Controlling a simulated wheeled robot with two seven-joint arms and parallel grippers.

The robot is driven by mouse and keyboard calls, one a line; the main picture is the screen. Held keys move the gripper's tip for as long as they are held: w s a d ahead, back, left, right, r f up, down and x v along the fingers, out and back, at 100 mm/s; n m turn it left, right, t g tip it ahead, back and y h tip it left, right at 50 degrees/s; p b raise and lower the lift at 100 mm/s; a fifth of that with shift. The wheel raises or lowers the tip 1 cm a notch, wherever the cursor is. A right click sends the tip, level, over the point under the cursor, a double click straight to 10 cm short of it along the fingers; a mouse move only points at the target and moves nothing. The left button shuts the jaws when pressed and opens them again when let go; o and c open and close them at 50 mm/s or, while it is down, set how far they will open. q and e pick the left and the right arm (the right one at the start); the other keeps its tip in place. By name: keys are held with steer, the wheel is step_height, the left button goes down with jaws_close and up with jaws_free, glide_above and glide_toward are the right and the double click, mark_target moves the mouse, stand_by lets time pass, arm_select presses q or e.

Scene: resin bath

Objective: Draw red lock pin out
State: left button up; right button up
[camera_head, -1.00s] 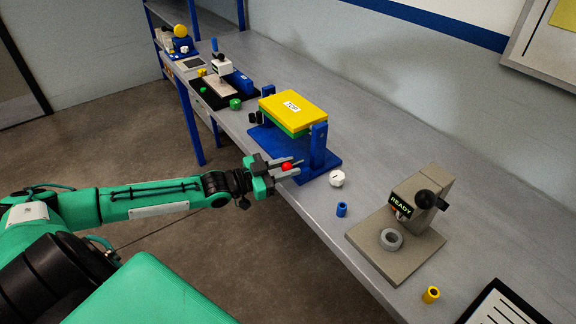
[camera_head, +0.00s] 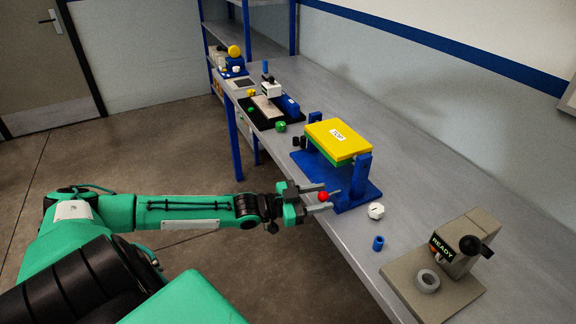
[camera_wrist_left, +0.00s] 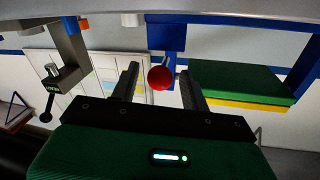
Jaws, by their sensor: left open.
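The red lock pin's round knob (camera_head: 323,196) sits at the near side of the blue stand (camera_head: 358,192). The stand carries a yellow-topped green block (camera_head: 338,138) marked TOP. My left gripper (camera_head: 322,199) is open, with its fingers on either side of the red knob in the head view. A short pin shaft shows behind the knob, towards the blue post (camera_wrist_left: 166,38). Whether a finger touches the knob, I cannot tell. My right gripper is not in view.
A white round part (camera_head: 376,211) and a small blue cylinder (camera_head: 378,243) stand on the bench right of the stand. Several other fixtures stand further back on the bench.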

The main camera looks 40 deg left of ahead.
arm_select(q)
steer(key=p+v, duration=0.3)
steer(key=v, duration=0.9)
steer(key=shift+s+a, duration=0.2)
steer(key=shift+s, duration=0.15)
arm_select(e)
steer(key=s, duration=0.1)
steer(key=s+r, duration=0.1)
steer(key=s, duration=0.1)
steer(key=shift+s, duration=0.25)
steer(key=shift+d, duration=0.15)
